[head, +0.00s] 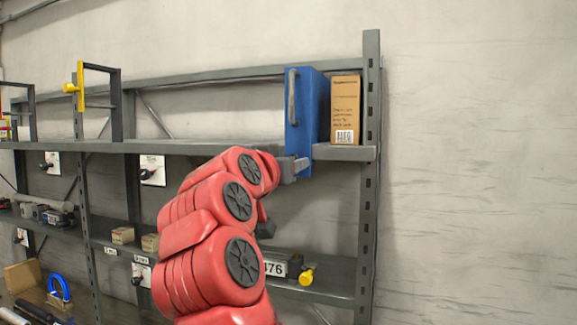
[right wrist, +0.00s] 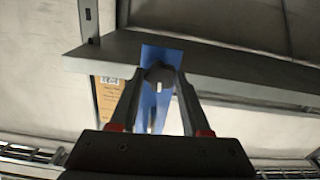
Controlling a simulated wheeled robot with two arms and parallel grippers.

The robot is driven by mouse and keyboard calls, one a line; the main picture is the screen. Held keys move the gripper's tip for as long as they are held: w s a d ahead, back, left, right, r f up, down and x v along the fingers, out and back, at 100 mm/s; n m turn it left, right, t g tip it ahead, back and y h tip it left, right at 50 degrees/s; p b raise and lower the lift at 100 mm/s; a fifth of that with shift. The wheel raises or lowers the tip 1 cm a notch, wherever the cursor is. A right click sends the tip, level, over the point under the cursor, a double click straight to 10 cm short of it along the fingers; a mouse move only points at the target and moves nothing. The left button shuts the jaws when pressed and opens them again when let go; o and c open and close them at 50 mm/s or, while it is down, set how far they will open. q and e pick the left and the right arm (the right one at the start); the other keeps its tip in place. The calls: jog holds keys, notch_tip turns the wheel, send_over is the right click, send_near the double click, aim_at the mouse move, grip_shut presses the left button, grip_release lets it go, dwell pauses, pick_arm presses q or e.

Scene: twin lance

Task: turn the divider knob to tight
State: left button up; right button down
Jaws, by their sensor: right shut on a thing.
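My right gripper (head: 299,165) is at the front lower edge of a tall blue panel (head: 308,105) with a grey handle, upright on the upper shelf. A dark frame-like divider (head: 117,105) stands on the upper shelf at left, with a yellow bar and yellow knob (head: 70,88). Another yellow knob (head: 307,276) is on the lower shelf. I cannot read either knob's setting. My left gripper is not seen.
A brown box (head: 345,110) stands right beside the blue panel; it also shows in the right wrist view (right wrist: 108,100). A grey shelf post (head: 370,190) is at the right. My red arm hides part of both shelves. The upper shelf's middle looks clear.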

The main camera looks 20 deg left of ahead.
jog(key=shift+m, duration=0.4)
jog(key=shift+c, duration=1.8)
grip_release()
jog(key=shift+w, duration=0.1)
jog(key=shift+d+f, duration=0.1)
